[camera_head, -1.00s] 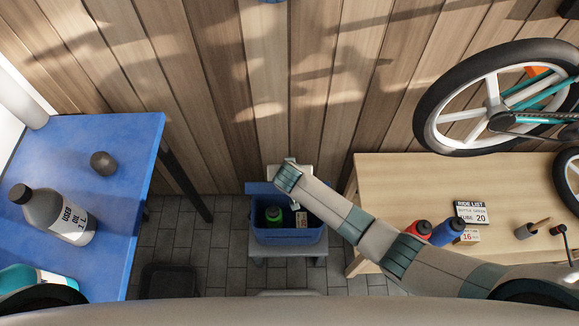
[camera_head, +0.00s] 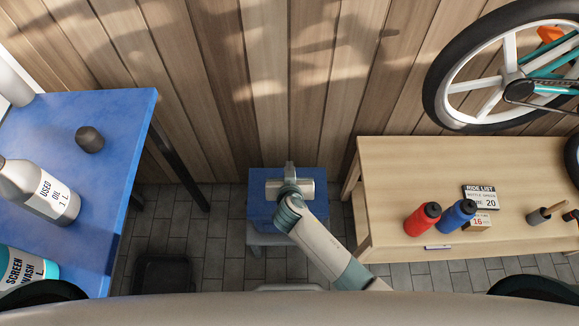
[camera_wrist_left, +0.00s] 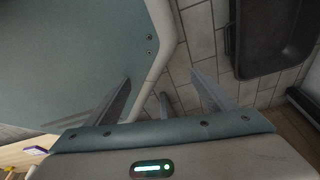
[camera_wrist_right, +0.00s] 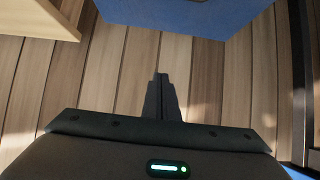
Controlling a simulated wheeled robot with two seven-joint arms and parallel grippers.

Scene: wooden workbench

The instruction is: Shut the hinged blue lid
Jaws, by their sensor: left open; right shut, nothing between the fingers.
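The blue lid (camera_head: 261,207) lies over the opening of the blue box, and the inside of the box no longer shows. I cannot tell whether a small gap is left under it. My right gripper (camera_head: 290,168) is over the lid, its arm and wrist hiding the middle. Its fingers (camera_wrist_right: 161,97) are shut with nothing between them; a blue surface of the box or lid (camera_wrist_right: 185,14) shows at the top of the right wrist view. I cannot tell whether they touch it. My left gripper (camera_wrist_left: 160,95) is open and empty, seen only in its wrist view.
The box stands on a grey stool (camera_head: 256,240). A wooden bench (camera_head: 400,160) to the right bears red and blue bottles. A blue table (camera_head: 110,115) with bottles stands left. A black tub (camera_head: 162,275) is on the floor; it also shows in the left wrist view (camera_wrist_left: 268,35).

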